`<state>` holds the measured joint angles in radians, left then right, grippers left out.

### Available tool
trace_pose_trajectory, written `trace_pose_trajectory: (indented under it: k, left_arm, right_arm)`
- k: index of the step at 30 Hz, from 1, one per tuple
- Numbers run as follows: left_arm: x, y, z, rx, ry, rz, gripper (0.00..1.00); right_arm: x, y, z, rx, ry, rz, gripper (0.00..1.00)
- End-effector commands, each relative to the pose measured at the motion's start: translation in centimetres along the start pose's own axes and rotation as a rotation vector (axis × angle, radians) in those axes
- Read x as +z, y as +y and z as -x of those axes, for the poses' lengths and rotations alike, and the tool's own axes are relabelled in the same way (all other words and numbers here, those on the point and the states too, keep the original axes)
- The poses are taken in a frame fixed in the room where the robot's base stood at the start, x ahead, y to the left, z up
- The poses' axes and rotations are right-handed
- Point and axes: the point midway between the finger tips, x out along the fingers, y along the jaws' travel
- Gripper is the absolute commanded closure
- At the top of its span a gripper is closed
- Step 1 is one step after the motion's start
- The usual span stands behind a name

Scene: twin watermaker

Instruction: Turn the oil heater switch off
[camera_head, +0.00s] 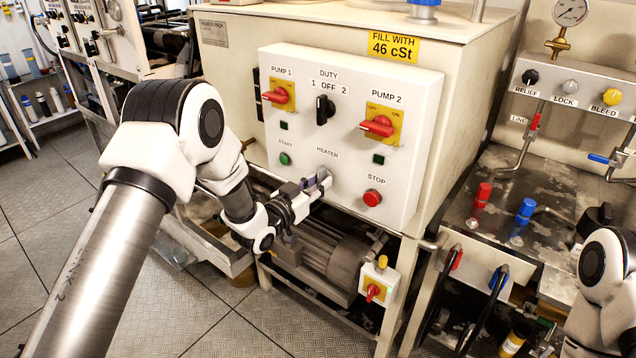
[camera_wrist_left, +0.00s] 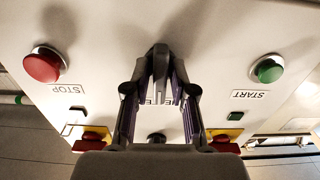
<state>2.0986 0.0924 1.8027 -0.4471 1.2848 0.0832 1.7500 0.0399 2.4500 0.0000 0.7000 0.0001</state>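The heater switch is a small dark handle on the white control panel (camera_head: 335,215), below the HEATER label (camera_head: 327,153). In the head view my left gripper (camera_head: 318,187) reaches it from the lower left and largely hides it. In the left wrist view the dark heater switch (camera_wrist_left: 160,52) stands between the tips of my left gripper (camera_wrist_left: 161,68). The fingers are drawn in and appear closed on its sides. The switch's exact angle is hard to tell. My right gripper is not in view; part of my right arm shows at the lower right.
A green START button (camera_head: 285,159) and a red STOP button (camera_head: 372,198) flank the switch. Red PUMP 1 (camera_head: 277,96) and PUMP 2 (camera_head: 378,126) handles and the black DUTY knob (camera_head: 324,110) sit above. A motor (camera_head: 335,258) lies below the panel.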

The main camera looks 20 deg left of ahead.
Motion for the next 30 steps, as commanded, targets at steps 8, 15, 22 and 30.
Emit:
trace_pose_trajectory:
  k: [8,15,22,30]
  left_arm:
    - [-0.01,0.0,0.02,0.0,0.0,0.001,1.0]
    - [0.01,0.0,0.03,0.0,0.0,0.035,1.0]
    - [0.03,0.02,0.03,0.0,0.001,0.148,1.0]
    - [0.0,0.04,0.02,0.0,0.001,0.375,1.0]
  right_arm:
    - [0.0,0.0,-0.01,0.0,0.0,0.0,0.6]
    - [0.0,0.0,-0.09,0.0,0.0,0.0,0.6]
    - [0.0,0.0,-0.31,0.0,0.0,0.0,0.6]
    - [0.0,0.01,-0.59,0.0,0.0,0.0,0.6]
